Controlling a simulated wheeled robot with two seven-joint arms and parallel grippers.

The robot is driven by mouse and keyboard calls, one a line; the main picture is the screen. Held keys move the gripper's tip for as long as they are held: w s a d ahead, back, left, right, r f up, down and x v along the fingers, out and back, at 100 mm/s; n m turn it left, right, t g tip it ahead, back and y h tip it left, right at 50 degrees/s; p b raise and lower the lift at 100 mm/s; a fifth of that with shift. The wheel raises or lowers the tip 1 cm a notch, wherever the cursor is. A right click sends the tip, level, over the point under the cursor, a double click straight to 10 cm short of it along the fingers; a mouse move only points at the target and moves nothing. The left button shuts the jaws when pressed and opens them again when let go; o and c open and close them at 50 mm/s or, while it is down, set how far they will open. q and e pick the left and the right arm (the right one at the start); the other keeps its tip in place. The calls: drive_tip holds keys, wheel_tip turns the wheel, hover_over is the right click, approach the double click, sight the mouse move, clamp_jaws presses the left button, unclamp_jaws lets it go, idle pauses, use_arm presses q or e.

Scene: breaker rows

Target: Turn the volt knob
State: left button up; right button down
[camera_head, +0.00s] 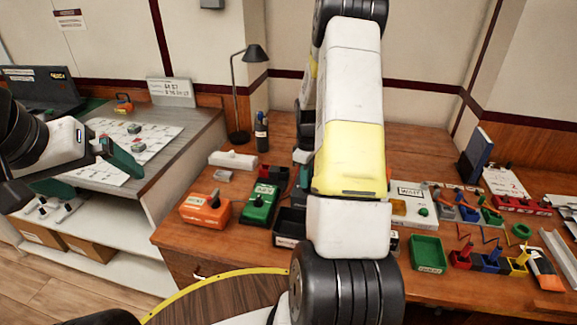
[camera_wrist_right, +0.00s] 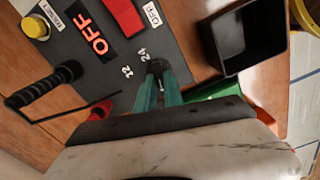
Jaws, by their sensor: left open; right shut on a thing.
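The dark panel (camera_wrist_right: 165,30) shows in the right wrist view, with a lit orange OFF sign, a red switch (camera_wrist_right: 125,16) and a yellow RESET button (camera_wrist_right: 35,27). The volt knob (camera_wrist_right: 155,66) is a small dark knob by the labels 12 and 24. My right gripper (camera_wrist_right: 157,76) is shut on it, and its teal fingers hide most of the knob. In the head view my right arm covers the panel and the right gripper. My left gripper (camera_head: 118,158) is open and empty above the left bench.
A black open bin (camera_wrist_right: 250,38) stands right beside the panel, and a black lever (camera_wrist_right: 42,88) sticks up at its left. On the desk are an orange box (camera_head: 205,209), a green meter (camera_head: 259,203) and a green tray (camera_head: 428,254). A lamp (camera_head: 240,95) stands behind.

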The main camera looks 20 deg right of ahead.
drive_tip(key=shift+m, duration=0.3)
drive_tip(key=m, duration=0.4)
drive_tip(key=shift+w+d, duration=0.15)
drive_tip(key=m, duration=0.5)
drive_tip(key=shift+d, duration=0.15)
idle(0.3)
drive_tip(key=c, duration=1.5)
unclamp_jaws()
drive_tip(key=shift+o, duration=0.2)
wheel_tip(320, 180, up, 8)
drive_tip(key=shift+f, duration=0.1)
